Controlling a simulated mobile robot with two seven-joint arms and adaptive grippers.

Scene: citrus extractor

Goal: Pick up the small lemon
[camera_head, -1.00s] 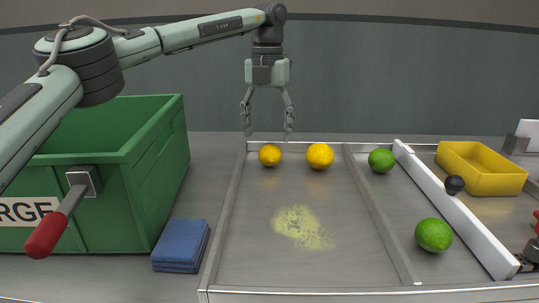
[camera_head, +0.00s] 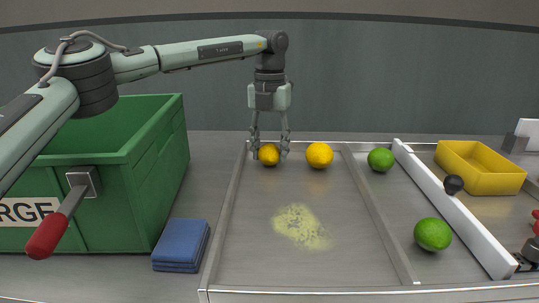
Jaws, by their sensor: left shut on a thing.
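The small lemon (camera_head: 268,155) is the left one of two yellow fruits at the far end of the tray (camera_head: 300,270). My left gripper (camera_head: 269,152) points straight down around it, with a finger on either side, shut on the lemon at tray level. A larger lemon (camera_head: 319,155) lies just to the right, apart from the fingers. My right gripper is not in view.
Two green limes, one far (camera_head: 381,159) and one near (camera_head: 433,234), lie in the right lane beside a white bar (camera_head: 455,210). A yellow bin (camera_head: 481,168) stands at right. A green crate (camera_head: 160,165) and a folded blue cloth (camera_head: 181,246) are at left. A yellow stain (camera_head: 301,227) marks the tray.

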